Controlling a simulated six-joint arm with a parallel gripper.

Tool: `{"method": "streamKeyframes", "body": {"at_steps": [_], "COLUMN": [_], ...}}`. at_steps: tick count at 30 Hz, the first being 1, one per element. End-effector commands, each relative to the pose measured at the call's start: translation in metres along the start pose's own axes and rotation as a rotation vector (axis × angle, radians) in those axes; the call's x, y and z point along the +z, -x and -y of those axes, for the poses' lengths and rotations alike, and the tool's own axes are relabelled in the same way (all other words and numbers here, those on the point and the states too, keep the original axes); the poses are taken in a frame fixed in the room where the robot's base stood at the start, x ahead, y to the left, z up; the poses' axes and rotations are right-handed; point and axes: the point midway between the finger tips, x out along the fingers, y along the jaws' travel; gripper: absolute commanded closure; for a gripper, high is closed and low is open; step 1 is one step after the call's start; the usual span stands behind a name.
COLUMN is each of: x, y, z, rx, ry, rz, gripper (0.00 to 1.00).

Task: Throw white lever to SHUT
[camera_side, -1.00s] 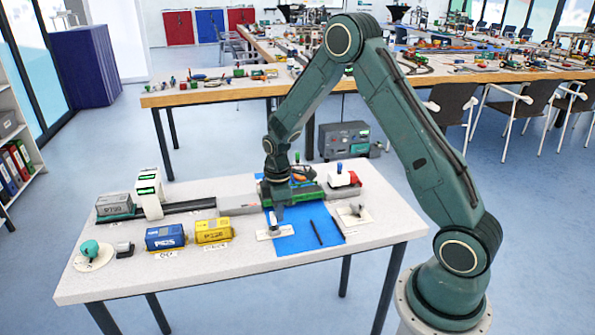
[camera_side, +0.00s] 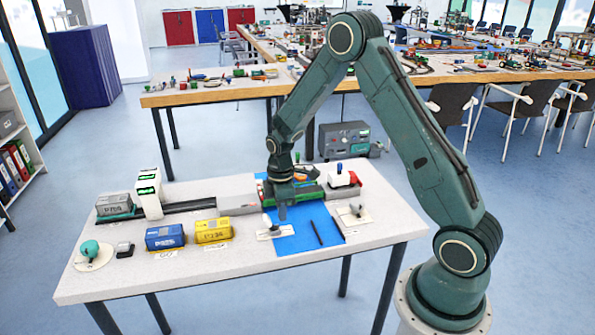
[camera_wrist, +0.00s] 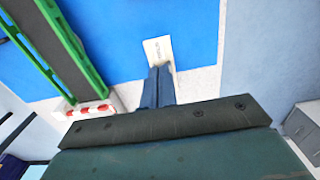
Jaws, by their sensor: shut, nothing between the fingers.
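The white lever (camera_side: 267,221) stands on a small white plate (camera_side: 263,236) at the left front edge of the blue mat; it appears tilted to the left. My gripper (camera_side: 283,216) is shut and empty, with its fingertips just right of the lever in the side view. I cannot tell whether they touch it. In the wrist view, my shut fingers (camera_wrist: 158,82) point at a white labelled plate (camera_wrist: 157,46); the label is too small to read and the lever is not clearly visible there.
A blue mat (camera_side: 297,240) holds a dark rod (camera_side: 316,232). Another small lever plate (camera_side: 356,216) is to the right. Yellow (camera_side: 213,231) and blue (camera_side: 165,237) blocks stand left. A green-sided track (camera_side: 307,193) lies behind; it also shows in the wrist view (camera_wrist: 73,50).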

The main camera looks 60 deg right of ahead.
Motion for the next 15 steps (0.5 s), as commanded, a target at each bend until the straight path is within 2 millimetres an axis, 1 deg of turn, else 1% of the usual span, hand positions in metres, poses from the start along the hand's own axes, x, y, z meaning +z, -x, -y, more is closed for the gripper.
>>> {"method": "streamKeyframes", "body": {"at_steps": [5, 15], "x": [0.000, 0.000], "y": [0.008, 0.032], "z": [-0.001, -0.001], "rx": [0.002, 0.002], "ry": [0.000, 0.000], "rz": [-0.001, -0.001], "gripper": [1.00, 1.00]}}
